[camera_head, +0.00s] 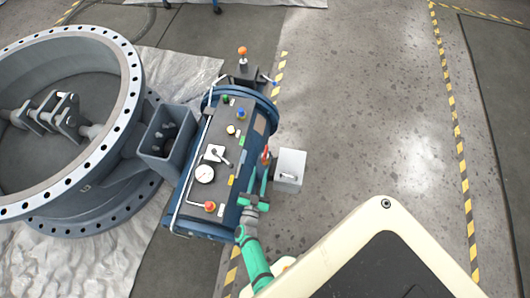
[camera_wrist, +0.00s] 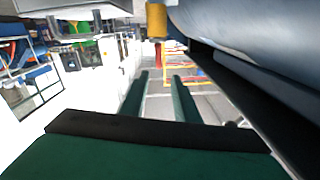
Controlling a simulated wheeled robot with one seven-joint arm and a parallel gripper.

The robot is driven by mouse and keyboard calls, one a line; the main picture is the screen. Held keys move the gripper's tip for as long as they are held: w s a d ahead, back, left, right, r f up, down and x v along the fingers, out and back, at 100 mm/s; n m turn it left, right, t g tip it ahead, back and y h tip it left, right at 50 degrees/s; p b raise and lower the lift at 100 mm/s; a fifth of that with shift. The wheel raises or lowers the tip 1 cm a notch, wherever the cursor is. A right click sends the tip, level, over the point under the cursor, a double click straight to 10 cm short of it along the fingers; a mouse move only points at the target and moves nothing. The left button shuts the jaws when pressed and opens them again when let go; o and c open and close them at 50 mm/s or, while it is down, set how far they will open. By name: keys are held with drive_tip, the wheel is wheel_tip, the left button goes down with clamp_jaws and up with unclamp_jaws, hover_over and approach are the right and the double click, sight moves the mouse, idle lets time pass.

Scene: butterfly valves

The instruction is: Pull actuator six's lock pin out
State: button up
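The blue cylindrical actuator (camera_head: 200,222) lies beside a large grey flanged valve body. No number on it is legible. A small orange-red piece (camera_head: 265,154), possibly the lock pin, stands at its right side. In the wrist view a yellow cylinder (camera_wrist: 156,19) with a red part (camera_wrist: 160,54) below it hangs beyond my fingertips, beside the blue-grey curved body (camera_wrist: 250,40); it may be the same piece. My gripper (camera_head: 260,174) is close to the actuator's right side, just short of the orange-red piece. Its two green fingers (camera_wrist: 159,85) are apart, with nothing visibly held between them.
A light grey box (camera_head: 290,165) stands just right of my gripper. The actuator's top panel carries a white gauge (camera_head: 205,174) and several coloured knobs. The valve flange (camera_head: 133,90) fills the left. The concrete floor (camera_head: 380,110) to the right is clear.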

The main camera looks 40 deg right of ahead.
sight(264, 157)
drive_tip(key=x, duration=1.1)
drive_tip(key=shift+s+d, duration=0.1)
clamp_jaws()
